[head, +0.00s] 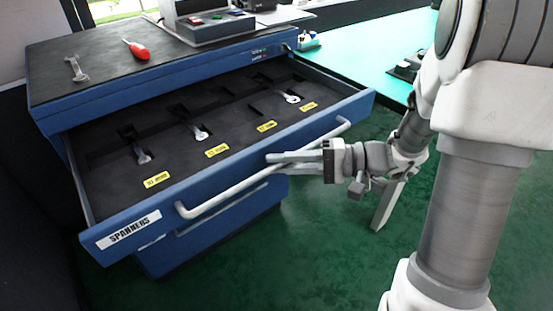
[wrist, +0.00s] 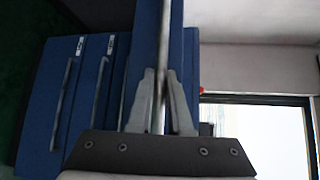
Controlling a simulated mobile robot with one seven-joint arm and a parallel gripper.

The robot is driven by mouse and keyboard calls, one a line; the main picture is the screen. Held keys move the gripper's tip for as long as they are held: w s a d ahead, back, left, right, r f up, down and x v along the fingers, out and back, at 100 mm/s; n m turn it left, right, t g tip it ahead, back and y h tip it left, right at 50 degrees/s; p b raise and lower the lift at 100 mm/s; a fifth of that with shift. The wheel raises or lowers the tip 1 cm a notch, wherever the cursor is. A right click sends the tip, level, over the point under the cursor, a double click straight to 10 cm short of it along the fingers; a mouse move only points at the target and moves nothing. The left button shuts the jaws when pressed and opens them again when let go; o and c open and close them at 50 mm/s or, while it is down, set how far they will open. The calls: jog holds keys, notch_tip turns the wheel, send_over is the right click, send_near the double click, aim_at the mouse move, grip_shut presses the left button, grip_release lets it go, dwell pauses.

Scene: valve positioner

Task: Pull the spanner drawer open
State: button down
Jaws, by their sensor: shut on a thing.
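The spanner drawer (head: 130,227) stands pulled out of the blue cabinet, with a white "SPANNERS" label on its front. Its long pale bar handle (head: 225,196) runs across the front. My gripper (head: 272,158) is at the handle, right of its middle, with its fingers on either side of the bar. In the wrist view the two fingers (wrist: 160,90) are closed around the bar (wrist: 162,50). The dark foam inside the drawer holds several spanners (head: 200,133) in cut-outs with yellow labels. The fingers hide a short part of the handle.
On the cabinet top (head: 105,85) lie a spanner (head: 76,69) and a red screwdriver (head: 136,49). A control box (head: 208,27) stands at the back. More drawers sit below, seen in the wrist view (wrist: 85,100). A green-topped bench (head: 370,50) is behind right. Green floor lies in front.

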jog(key=shift+s+d, duration=0.1)
jog(key=c, duration=0.8)
grip_release()
jog(key=shift+c, duration=0.2)
jog(key=shift+d, duration=0.1)
jog(key=s+d+r+p, duration=0.1)
jog(key=d, duration=0.7)
jog(key=s+d+r+p, duration=0.1)
jog(key=d+p, duration=0.1)
jog(key=d, duration=0.6)
jog(key=shift+s+d+r, duration=0.2)
jog(key=shift+s+d, duration=0.05)
jog(key=shift+d, duration=0.15)
